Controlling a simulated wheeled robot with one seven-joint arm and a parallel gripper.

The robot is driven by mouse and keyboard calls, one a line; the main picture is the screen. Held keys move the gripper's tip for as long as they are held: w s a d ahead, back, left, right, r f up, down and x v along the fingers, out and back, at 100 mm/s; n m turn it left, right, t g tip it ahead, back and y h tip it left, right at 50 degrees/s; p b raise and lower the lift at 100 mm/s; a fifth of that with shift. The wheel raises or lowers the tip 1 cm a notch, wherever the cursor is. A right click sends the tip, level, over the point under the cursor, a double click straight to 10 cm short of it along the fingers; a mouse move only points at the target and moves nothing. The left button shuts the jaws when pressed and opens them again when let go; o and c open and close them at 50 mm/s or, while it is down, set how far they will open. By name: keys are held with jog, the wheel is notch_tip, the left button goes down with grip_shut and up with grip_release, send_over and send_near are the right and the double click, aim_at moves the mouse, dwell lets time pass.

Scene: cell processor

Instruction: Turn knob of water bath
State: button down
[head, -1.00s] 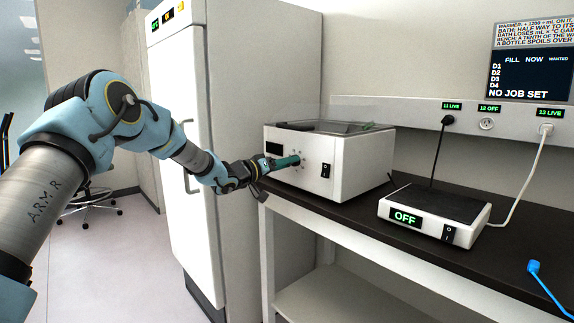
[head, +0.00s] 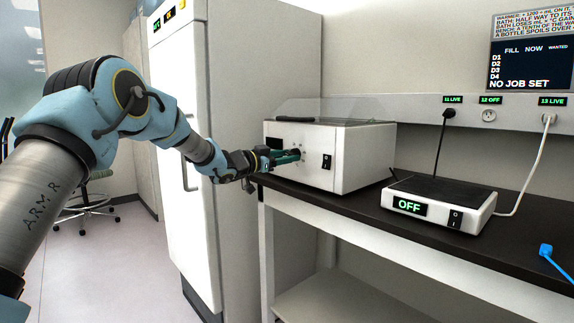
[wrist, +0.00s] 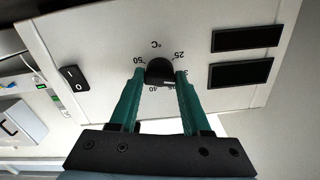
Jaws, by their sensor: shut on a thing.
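The water bath (head: 352,160) is a white box at the left end of the dark bench. Its black knob (wrist: 159,71) sits on the front panel inside a ring of temperature marks, with °C, 25, 40 and 50 legible in the wrist view. My gripper (head: 296,155) reaches the panel from the left in the head view. In the wrist view its two green fingers (wrist: 158,80) are closed on the knob's two sides. The knob's pointer is not clear. The bath's black rocker switch (wrist: 73,77) and two dark, blank displays (wrist: 241,74) flank the knob.
A white hot-plate unit (head: 440,203) reading OFF stands right of the bath, with cords to the wall outlets. A tall white cabinet (head: 180,100) is close to my arm on the left. A blue cable end (head: 546,250) lies near the bench's right front.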

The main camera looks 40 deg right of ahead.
jog(key=shift+m+b, duration=3.8)
jog(key=shift+m, duration=1.3)
jog(key=shift+c, duration=1.8)
grip_release()
jog(key=a+b, duration=0.1)
jog(key=a, duration=0.9)
jog(key=shift+w+a, duration=0.3)
jog(key=shift+a, duration=0.1)
